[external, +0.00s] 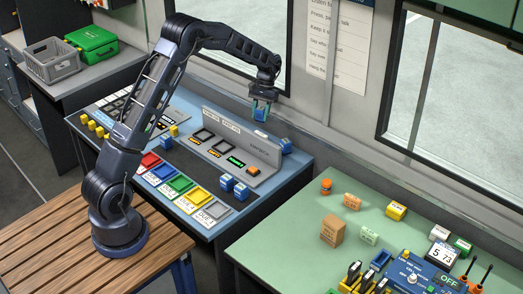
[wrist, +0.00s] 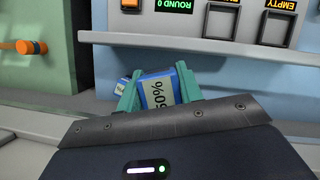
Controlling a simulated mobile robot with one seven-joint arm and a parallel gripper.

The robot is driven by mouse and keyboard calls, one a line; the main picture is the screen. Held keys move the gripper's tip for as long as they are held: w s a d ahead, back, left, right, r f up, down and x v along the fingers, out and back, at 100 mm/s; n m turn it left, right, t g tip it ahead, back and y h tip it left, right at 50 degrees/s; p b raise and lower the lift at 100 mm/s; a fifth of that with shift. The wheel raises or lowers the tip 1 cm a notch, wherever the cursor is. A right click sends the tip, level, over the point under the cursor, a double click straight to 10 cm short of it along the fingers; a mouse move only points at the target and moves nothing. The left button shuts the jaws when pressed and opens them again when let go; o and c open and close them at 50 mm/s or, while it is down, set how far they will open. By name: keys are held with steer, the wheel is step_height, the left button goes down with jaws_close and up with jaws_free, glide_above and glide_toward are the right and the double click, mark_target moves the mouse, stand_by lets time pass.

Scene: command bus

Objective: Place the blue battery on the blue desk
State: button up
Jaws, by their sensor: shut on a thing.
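My gripper (external: 261,112) is shut on a blue battery (wrist: 158,90) with a white label reading "50%". The battery's lower part is hidden by my gripper's body in the wrist view, with teal fingers on both sides. In the external view the held battery (external: 261,115) is small, raised above the back of the blue desk (external: 205,228), behind the grey console. Another blue item with a white label (wrist: 122,86) shows partly behind the left finger. Several similar blue blocks stand on the desk, including one at the right end (external: 286,145) and one near the front (external: 226,182).
The grey sloped console (external: 235,150) stands along the desk. A green table (external: 290,228) with boxes and devices is at the right. A grey crate (external: 51,61) and green case (external: 91,45) sit at the far left.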

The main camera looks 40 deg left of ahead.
steer(key=shift+w+d+n, duration=0.2)
steer(key=shift+d+n, duration=0.35)
steer(key=shift+n, duration=0.25)
steer(key=w+d+r+n+t+h, duration=0.1)
steer(key=w+d+n+t+h, duration=0.15)
steer(key=d+n, duration=0.45)
step_height(320, 180, up, 4)
steer(key=m+g+y, duration=0.3)
steer(key=m+y, duration=0.1)
steer(key=m, duration=0.8)
glide_above(354, 258)
steer(key=s+d, duration=0.1)
steer(key=s, duration=0.2)
steer(key=f, duration=1.9)
steer(key=shift+s+d, duration=0.2)
